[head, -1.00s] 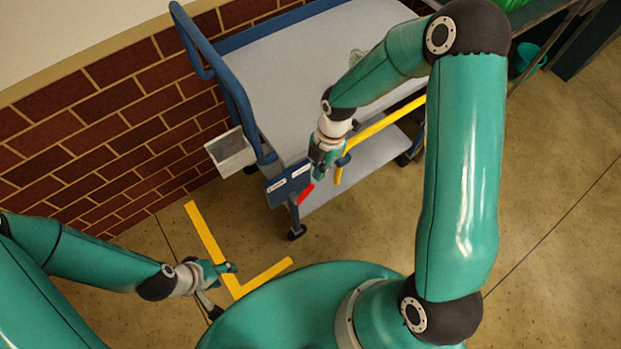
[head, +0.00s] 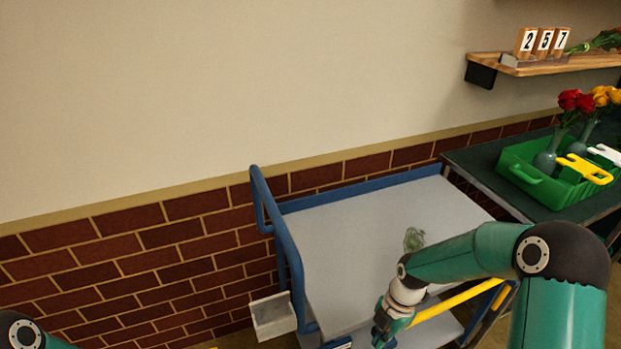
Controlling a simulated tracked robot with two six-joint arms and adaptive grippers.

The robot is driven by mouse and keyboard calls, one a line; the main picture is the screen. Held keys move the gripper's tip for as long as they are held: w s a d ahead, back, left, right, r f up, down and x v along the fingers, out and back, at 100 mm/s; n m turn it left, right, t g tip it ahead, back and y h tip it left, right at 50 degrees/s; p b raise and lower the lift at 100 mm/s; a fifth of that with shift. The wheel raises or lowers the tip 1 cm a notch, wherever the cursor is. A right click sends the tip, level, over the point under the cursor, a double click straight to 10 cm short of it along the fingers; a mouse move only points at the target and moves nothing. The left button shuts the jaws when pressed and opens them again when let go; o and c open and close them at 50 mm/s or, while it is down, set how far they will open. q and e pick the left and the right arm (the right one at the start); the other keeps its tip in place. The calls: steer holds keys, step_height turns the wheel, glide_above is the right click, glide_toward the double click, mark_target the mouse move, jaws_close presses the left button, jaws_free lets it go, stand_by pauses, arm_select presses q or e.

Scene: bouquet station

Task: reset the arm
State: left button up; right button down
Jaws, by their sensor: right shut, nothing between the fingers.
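My right gripper (head: 383,335) shows low in the head view, pointing down in front of the cart's near edge. It is shut and empty. My right arm comes in from the lower right and bends over the front of the cart. Of my left arm, only a part shows in the bottom left corner; its gripper is out of the picture.
A blue-railed cart (head: 345,240) with a grey top carries a small clear greenish item (head: 413,239). At right, a green crate (head: 545,190) holds vases with red roses (head: 577,100). A shelf (head: 560,66) bears number blocks.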

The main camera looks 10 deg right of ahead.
arm_select(q)
steer(key=shift+r+p, duration=0.75)
steer(key=shift+r, duration=0.1)
steer(key=shift+c, duration=1)
arm_select(e)
steer(key=s+a+f+m, duration=0.4)
steer(key=s+a+m, duration=0.2)
steer(key=m, duration=0.6)
steer(key=s+a+f+m+t+y, duration=0.1)
steer(key=s+a+f+m, duration=0.4)
steer(key=m, duration=0.7)
steer(key=shift+s+a+f+t+y, duration=0.25)
steer(key=shift+s+a+t+y, duration=0.05)
steer(key=shift+s+a, duration=0.6)
arm_select(q)
steer(key=shift+d, duration=0.1)
arm_select(e)
steer(key=shift+d, duration=0.1)
